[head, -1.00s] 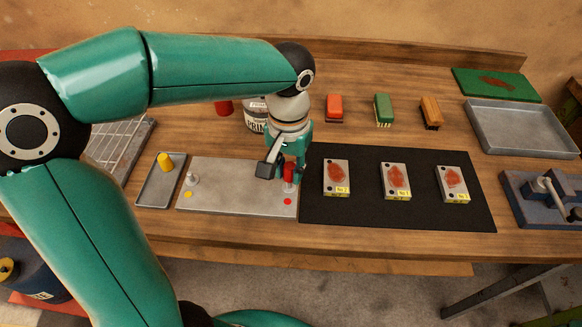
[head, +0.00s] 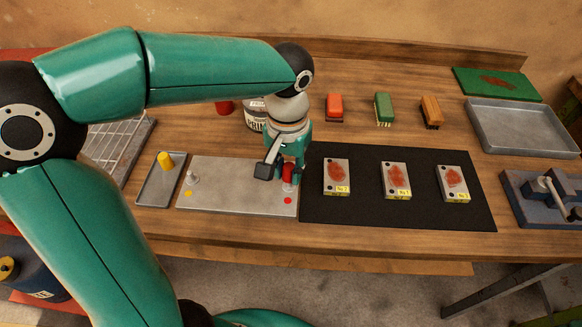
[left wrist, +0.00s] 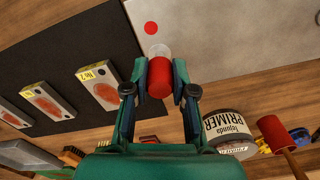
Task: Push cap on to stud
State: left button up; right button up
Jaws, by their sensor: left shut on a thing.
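A red cap (head: 288,172) is held between the fingers of my left gripper (head: 287,176), which is shut on it. The left wrist view also shows the red cap (left wrist: 160,77) between both fingertips (left wrist: 158,82). A pale round stud base (left wrist: 160,51) shows just beyond the cap, at the red dot's end of the grey plate (head: 240,190). The cap sits over or against this stud; how far down cannot be told. A second stud (head: 192,179) stands bare by the yellow dot. A yellow cap (head: 165,161) stands in a small tray (head: 152,191). My right gripper is not in view.
A black mat (head: 430,214) with several rust-marked blocks lies right of the plate. Three brushes (head: 383,109) stand behind it. A primer can (head: 254,116) stands behind my left gripper. A metal tray (head: 520,122) and a vise (head: 545,200) are at the right.

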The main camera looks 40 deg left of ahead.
pick_arm(q)
jog(key=shift+f+b, duration=1)
jog(key=shift+f, duration=0.3)
dwell(1.1)
dwell(0.8)
jog(key=o, duration=0.8)
jog(key=o, duration=0.5)
jog(key=shift+r, duration=0.1)
jog(key=shift+s+r+p, duration=0.1)
jog(key=shift+r+p, duration=3)
jog(key=shift+r, duration=0.4)
